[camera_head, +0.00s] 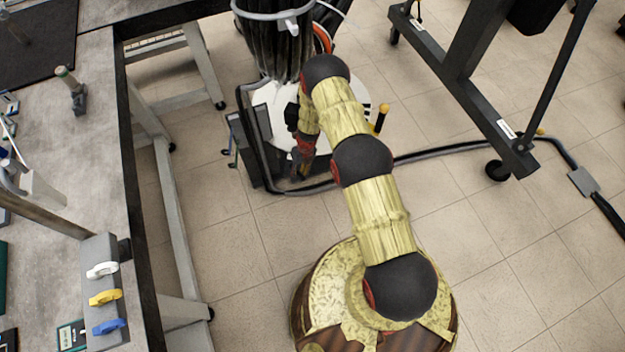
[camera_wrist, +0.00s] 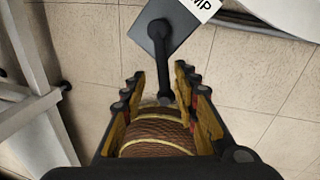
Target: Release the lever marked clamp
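In the wrist view, a dark square plate (camera_wrist: 158,28) carries a round pivot and a thin black lever (camera_wrist: 166,68). A white label (camera_wrist: 202,4) at the plate's corner shows only the letters "MP". My gripper (camera_wrist: 160,72) is open, with its two fingers apart. The lever's rod reaches down between the fingertips, with a gap on both sides; I cannot tell how near it is in depth. In the head view my gripper (camera_head: 301,170) points down beside a dark upright box (camera_head: 247,150). The lever cannot be made out there.
A round white base (camera_head: 268,100) with a black ribbed column stands behind my arm. A yellow-knobbed handle (camera_head: 381,115) rises at its right. A black cable (camera_head: 440,152) runs across the floor.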

